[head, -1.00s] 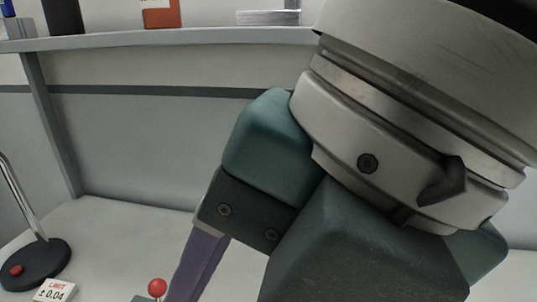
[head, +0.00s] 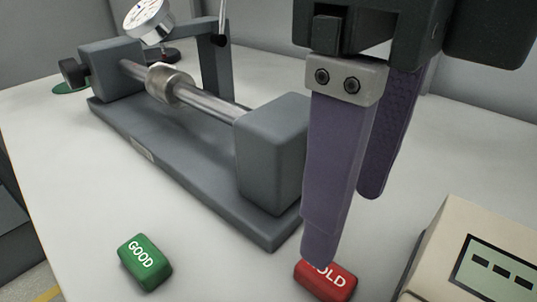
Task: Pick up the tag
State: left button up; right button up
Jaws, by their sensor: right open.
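Two small block-like tags lie on the white tabletop in the head view. The green tag (head: 145,262) reads GOOD and lies at the lower left. The red tag (head: 328,283) lies at the bottom centre; its lettering is partly hidden, with "OLD" showing. My right gripper (head: 346,226) points down with two purple fingers spread apart and nothing between them. Its nearer fingertip overlaps the upper edge of the red tag in the picture; I cannot tell whether they touch. My left gripper is not in view.
A grey bench fixture (head: 190,170) holding a metal shaft (head: 208,101) stands left of my right gripper. A dial gauge (head: 146,20) is above it. A beige box with a display (head: 480,250) stands at the right. The tabletop between the tags is clear.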

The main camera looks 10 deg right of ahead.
aim_at(340, 282)
jog(key=f+b, duration=0.1)
jog(key=f, duration=0.2)
jog(key=s+f+b, duration=0.1)
jog(key=f, duration=0.2)
jog(key=shift+s+f, duration=0.2)
jog(key=shift+f, duration=0.2)
jog(key=shift+r, duration=0.1)
jog(key=shift+c, duration=0.2)
grip_shut()
